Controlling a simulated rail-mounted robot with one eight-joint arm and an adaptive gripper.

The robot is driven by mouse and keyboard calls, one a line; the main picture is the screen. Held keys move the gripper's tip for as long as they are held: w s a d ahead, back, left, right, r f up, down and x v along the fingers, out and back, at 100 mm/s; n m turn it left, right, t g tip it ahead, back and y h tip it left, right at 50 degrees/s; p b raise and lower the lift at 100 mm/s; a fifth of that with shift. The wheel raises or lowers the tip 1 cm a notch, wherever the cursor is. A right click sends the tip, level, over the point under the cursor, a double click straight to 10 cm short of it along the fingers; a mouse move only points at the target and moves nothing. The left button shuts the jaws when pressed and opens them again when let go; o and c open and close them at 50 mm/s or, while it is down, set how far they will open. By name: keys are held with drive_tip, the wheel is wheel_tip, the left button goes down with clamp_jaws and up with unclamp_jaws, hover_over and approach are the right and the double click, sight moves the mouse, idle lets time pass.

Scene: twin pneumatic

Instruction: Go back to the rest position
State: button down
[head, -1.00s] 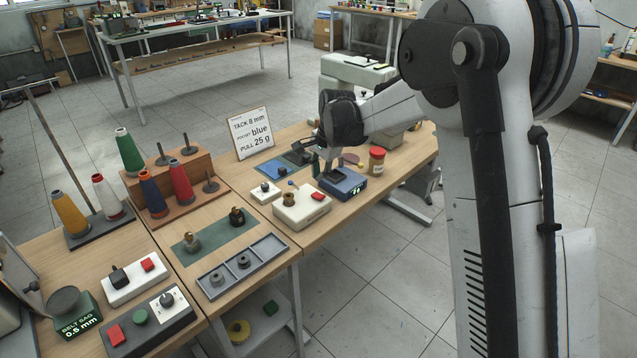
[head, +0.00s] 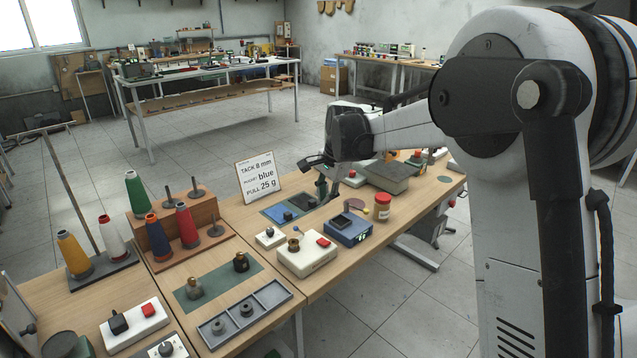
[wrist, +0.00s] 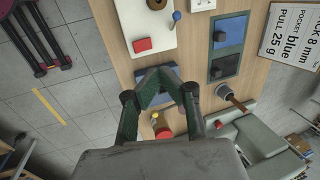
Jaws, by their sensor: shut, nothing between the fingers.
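My gripper (head: 334,188) hangs above the right-hand bench, behind the blue device in the head view. In the wrist view its green fingers (wrist: 158,73) come together at the tips, shut and empty. They partly cover the blue device (wrist: 183,92) below, which also shows in the head view (head: 348,228). The fingers appear clear of the bench and touch nothing that I can see.
Near the arm are a red-lidded jar (head: 382,206), a white box with a red button (head: 307,256), a blue and black pocket mat (head: 287,212) and an upright sign (head: 259,176). A grey block (head: 389,177) stands further right. Thread cones (head: 136,192) stand left.

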drive_tip(key=s+d+r+n+t, duration=0.15)
drive_tip(key=s+d+r, duration=0.3)
drive_tip(key=s, duration=0.55)
drive_tip(key=s+d+r+n+t, duration=0.1)
drive_tip(key=s+d+r+n, duration=0.2)
drive_tip(key=s+r, duration=0.5)
drive_tip(key=s+d+f+n+t+h, duration=0.1)
drive_tip(key=s+d+f+n, duration=0.1)
drive_tip(key=s, duration=0.9)
drive_tip(key=s+d+f+n+t, duration=0.1)
drive_tip(key=s+d+f+n, duration=0.2)
drive_tip(key=s, duration=0.9)
wheel_tip(320, 180, down, 2)
drive_tip(key=shift+f+n+h, duration=0.15)
drive_tip(key=shift+n+h, duration=0.2)
drive_tip(key=shift+h, duration=0.05)
